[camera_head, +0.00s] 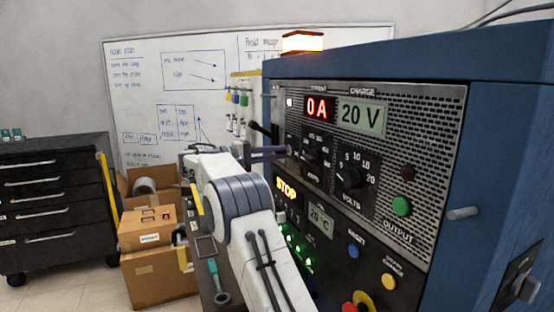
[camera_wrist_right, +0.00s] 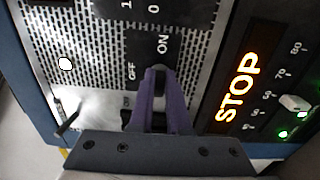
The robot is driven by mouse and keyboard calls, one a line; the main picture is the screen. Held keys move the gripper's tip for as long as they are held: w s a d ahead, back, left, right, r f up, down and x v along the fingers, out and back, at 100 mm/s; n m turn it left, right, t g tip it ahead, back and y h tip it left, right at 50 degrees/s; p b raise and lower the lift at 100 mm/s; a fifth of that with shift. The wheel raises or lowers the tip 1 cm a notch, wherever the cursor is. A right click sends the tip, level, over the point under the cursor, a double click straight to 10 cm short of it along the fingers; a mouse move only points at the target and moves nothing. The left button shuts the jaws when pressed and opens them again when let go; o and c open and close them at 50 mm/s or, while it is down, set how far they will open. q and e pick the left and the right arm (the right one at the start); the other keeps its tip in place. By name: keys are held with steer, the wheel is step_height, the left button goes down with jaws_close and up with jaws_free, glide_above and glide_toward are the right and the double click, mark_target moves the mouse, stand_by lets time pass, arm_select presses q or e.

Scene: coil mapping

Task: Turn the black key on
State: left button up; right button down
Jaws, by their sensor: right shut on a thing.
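The black key (camera_wrist_right: 160,81) shows in the right wrist view as a dark piece between the purple fingers, beside the ON and OFF labels. Its exact angle is hard to tell because the fingers cover much of it. My right gripper (camera_wrist_right: 158,76) is shut on it. In the head view my right gripper (camera_head: 284,151) reaches the left edge of the power cabinet's front panel (camera_head: 440,130), and the key is hidden there. The display reads 0 A and 20 V, and an orange STOP sign (camera_head: 286,189) is lit. My left gripper is not in view.
The blue cabinet (camera_head: 500,120) fills the right side. Its panel carries a volts knob (camera_head: 350,178), a green output button (camera_head: 401,206) and a red and yellow button (camera_head: 358,303). Cardboard boxes (camera_head: 150,275) and a black drawer chest (camera_head: 50,200) stand at the left.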

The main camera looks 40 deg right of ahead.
steer(key=shift+f, duration=0.15)
stand_by(0.4)
steer(key=c, duration=0.9)
jaws_free()
steer(key=shift+a, duration=0.1)
steer(key=v, duration=1)
steer(key=shift+w+a, duration=0.1)
steer(key=shift+a, duration=0.05)
